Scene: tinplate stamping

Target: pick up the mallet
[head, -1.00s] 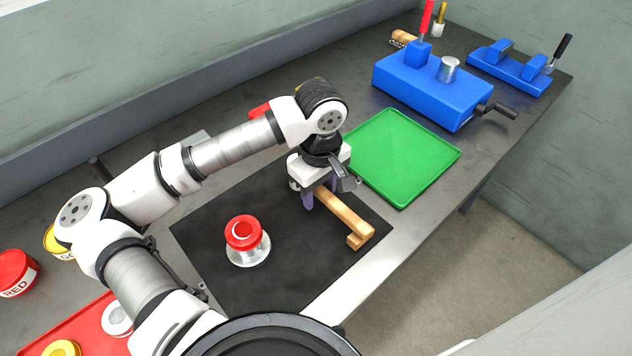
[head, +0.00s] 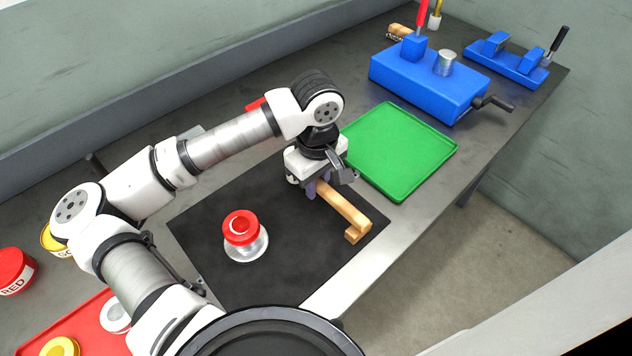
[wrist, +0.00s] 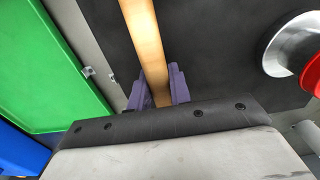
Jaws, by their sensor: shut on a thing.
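The mallet (head: 345,208) is pale wood, with a long handle and a small block at its near end. It is over the right part of the black mat (head: 205,225). My gripper (head: 312,190) is shut on the handle near its far end. In the wrist view the purple fingers (wrist: 158,88) press on both sides of the mallet handle (wrist: 144,40). The mallet looks slightly raised from the mat, though the gap is hard to judge. The far end of the handle is hidden by my gripper in the head view.
A red-topped silver stamp-like piece (head: 241,230) stands on the mat, left of the mallet. A green tray (head: 402,150) lies behind right. A blue machine (head: 428,82) with a crank stands beyond it. Red and yellow tubs and a red tray (head: 85,325) are at left.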

